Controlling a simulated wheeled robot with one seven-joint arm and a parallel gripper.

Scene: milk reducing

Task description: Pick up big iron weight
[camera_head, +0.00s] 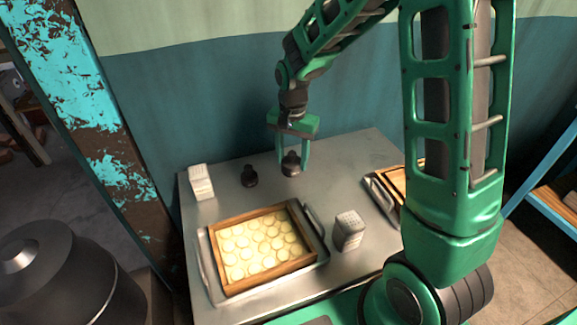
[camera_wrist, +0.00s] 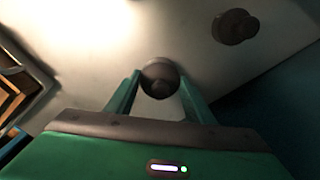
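Two dark iron weights with knobbed tops stand on the grey metal table (camera_head: 335,155). The right one (camera_head: 291,164) looks slightly larger in the head view, so I take it as the big iron weight. My gripper (camera_head: 292,160) points down over it, with one finger on each side. In the wrist view the big weight (camera_wrist: 160,78) lies between the fingertips (camera_wrist: 160,88). The fingers look spread around it, with no clear grip visible. The smaller weight (camera_head: 249,176) stands to the left, outside the fingers; it also shows in the wrist view (camera_wrist: 235,26).
A wooden frame (camera_head: 290,272) of pale round pieces sits in a metal tray (camera_head: 319,247) at the front. A white box (camera_head: 200,182) stands at the back left, a perforated grater-like block (camera_head: 349,231) right of the tray. Another tray (camera_head: 382,199) is at the right edge.

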